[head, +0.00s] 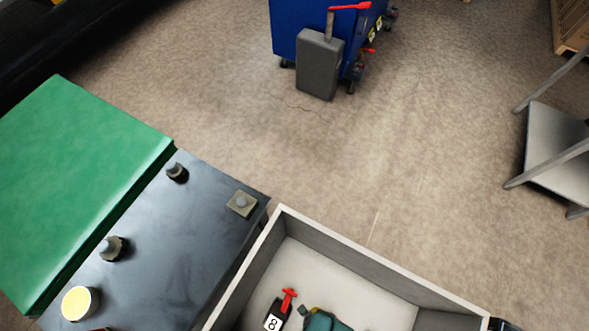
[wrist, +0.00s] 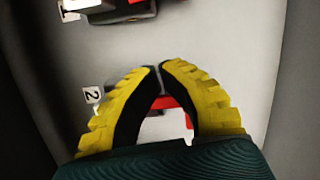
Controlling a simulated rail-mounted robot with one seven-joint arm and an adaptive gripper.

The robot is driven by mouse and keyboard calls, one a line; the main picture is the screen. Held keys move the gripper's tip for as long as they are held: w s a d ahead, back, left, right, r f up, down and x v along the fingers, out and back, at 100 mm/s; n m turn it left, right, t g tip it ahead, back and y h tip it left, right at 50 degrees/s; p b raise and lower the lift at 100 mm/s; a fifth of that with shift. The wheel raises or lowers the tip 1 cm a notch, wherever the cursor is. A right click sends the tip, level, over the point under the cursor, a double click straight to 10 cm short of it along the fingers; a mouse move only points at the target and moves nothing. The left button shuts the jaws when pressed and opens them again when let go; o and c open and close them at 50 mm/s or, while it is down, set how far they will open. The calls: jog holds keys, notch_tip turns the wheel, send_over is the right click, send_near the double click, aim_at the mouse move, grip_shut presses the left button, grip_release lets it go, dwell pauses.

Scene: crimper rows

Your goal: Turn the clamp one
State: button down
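In the wrist view my gripper (wrist: 158,72) has yellow ribbed fingers with dark inner pads. The fingertips come together with only a narrow grey strip between them; I cannot tell whether it is pinched. A clamp with red parts (wrist: 172,103) shows between and below the fingers, partly hidden by them. A white tag (wrist: 92,94) beside the left finger seems to read 2. Another red and dark clamp (wrist: 105,12) with a white tag is cut off at the top. In the head view a red-handled clamp (head: 288,299) has a tag like an 8. I see no readable tag 1.
The clamps lie in a grey walled bin (head: 355,238). A blue cart (head: 300,30) stands on open floor behind.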

aim_at(287, 301)
jog(key=b+x, duration=0.6)
jog(key=x, duration=0.4)
jog(key=shift+f, duration=0.15)
jog(key=a, duration=0.3)
jog(key=shift+w+a+r, duration=0.1)
jog(key=shift+w+r, duration=0.1)
jog(key=shift+w, duration=0.2)
jog(key=shift+w+a, duration=0.15)
jog(key=shift+a, duration=0.2)
